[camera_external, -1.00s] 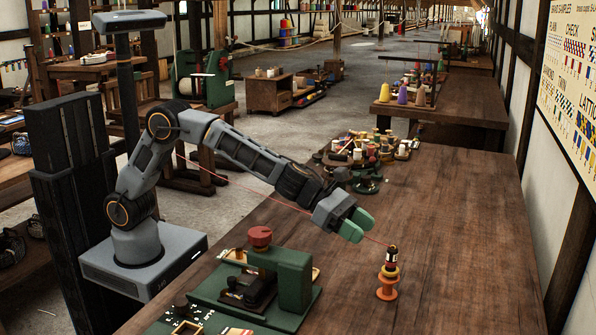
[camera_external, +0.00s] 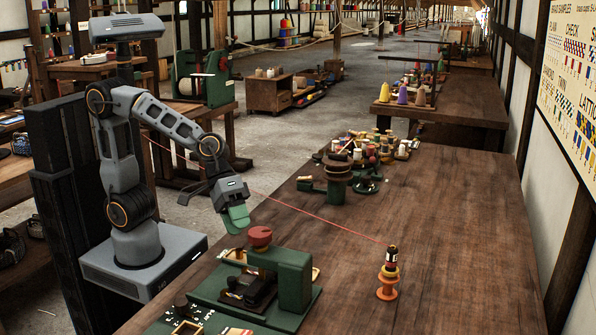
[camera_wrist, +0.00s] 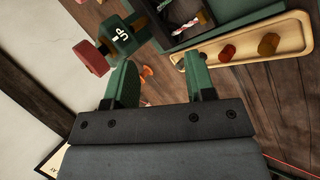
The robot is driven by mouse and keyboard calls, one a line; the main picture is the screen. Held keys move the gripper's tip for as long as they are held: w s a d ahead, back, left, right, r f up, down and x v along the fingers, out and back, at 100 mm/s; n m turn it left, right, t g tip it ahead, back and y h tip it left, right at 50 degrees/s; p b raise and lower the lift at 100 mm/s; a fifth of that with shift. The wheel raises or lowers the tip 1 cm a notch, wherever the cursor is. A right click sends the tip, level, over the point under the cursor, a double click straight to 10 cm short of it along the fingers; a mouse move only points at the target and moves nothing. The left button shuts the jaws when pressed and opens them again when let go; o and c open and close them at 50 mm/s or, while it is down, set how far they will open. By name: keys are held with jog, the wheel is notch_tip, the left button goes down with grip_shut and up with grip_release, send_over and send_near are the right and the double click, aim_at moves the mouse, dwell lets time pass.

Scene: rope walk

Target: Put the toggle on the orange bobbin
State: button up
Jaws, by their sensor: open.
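The orange bobbin (camera_external: 386,291) stands upright on the table at the lower right of the external view. A yellow piece (camera_external: 390,271) sits on it, and a small dark, banded piece (camera_external: 391,256) stands on top; I cannot tell for certain whether this is the toggle. A thin red line (camera_external: 320,222) runs from this stack toward the upper left. My gripper (camera_external: 237,219) is open and empty, well left of the bobbin, near the table's left edge. In the wrist view, its green fingers (camera_wrist: 160,85) are apart, with a small orange thing (camera_wrist: 146,72) far beyond them.
A wooden tray (camera_wrist: 302,20) holds reddish-brown pegs (camera_wrist: 228,52). Several spools (camera_external: 370,148) and a dark round stand (camera_external: 338,172) are farther back. The table's right side is clear.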

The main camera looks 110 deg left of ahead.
jog(key=s+a+f+m+g+y, duration=0.2)
jog(key=s+m, duration=0.3)
jog(key=s, duration=0.2)
jog(key=s+a+f+m+g+y, duration=0.1)
jog(key=s+a+f+m+y, duration=0.1)
jog(key=s+m, duration=0.4)
jog(key=shift+s+a+f+g+y, duration=0.4)
jog(key=shift+s+a+f, duration=0.4)
jog(key=shift+s, duration=0.25)
jog(key=shift+r, duration=0.1)
notch_tip(320, 180, up, 13)
jog(key=p, duration=1.2)
jog(key=shift+a+t, duration=0.15)
jog(key=shift+t, duration=0.15)
jog(key=shift+s, duration=0.1)
